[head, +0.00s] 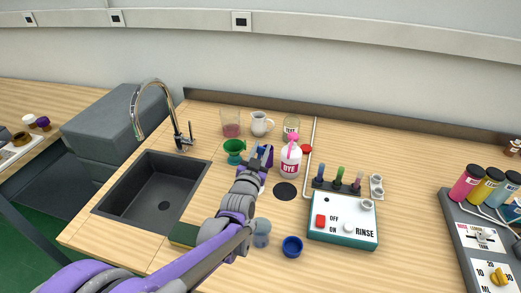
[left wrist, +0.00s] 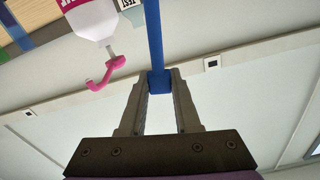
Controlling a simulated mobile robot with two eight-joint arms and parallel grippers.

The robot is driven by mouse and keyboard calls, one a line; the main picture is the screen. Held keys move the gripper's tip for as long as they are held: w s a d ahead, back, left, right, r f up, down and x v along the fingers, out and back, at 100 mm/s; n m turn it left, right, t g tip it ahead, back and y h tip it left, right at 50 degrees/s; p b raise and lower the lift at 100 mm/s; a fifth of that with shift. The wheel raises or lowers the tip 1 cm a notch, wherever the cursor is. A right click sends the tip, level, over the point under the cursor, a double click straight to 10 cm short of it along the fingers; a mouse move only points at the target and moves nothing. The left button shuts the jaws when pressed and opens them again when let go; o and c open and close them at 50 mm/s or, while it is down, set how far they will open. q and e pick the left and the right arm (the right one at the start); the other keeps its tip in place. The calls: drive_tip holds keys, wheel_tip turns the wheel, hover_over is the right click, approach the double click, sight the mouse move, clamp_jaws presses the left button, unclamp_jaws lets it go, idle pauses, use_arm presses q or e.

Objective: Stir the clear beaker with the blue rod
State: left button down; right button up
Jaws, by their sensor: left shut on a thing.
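My left gripper (head: 264,160) reaches across the middle of the counter, left of the white dye bottle (head: 290,161). In the left wrist view its fingers (left wrist: 159,88) are shut on the blue rod (left wrist: 154,40), which extends away from the fingertips. The rod's far end is out of that view. A clear, bluish beaker (head: 262,228) stands near the front, just right of my left forearm. Another clear beaker with pink contents (head: 230,124) stands at the back. I cannot tell which beaker the task means. My right gripper is not in view.
A green funnel-like cup (head: 234,148), white jug (head: 260,124) and labelled jar (head: 291,126) stand near the gripper. A blue cup (head: 292,246) and the rinse box (head: 343,222) are to the right. The sink (head: 155,188) is left; a dark round pad (head: 285,191) lies bare.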

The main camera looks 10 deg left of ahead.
use_arm(q)
drive_tip(key=shift+d+r+p, duration=0.15)
drive_tip(key=shift+r+p, duration=0.3)
drive_tip(key=shift+r, duration=0.3)
drive_tip(key=shift+d+r+p, duration=0.15)
drive_tip(key=shift+r+p, duration=0.25)
drive_tip(key=shift+r, duration=0.3)
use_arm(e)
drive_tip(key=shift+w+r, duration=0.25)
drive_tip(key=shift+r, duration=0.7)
use_arm(q)
drive_tip(key=shift+d+r+p, duration=0.25)
drive_tip(key=shift+r+p, duration=0.35)
drive_tip(key=shift+r, duration=0.7)
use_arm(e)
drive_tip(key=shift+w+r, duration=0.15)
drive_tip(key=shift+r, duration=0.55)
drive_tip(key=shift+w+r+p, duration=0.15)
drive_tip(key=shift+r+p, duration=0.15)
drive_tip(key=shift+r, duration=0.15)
use_arm(q)
drive_tip(key=shift+d+r, duration=0.25)
drive_tip(key=shift+r, duration=1.05)
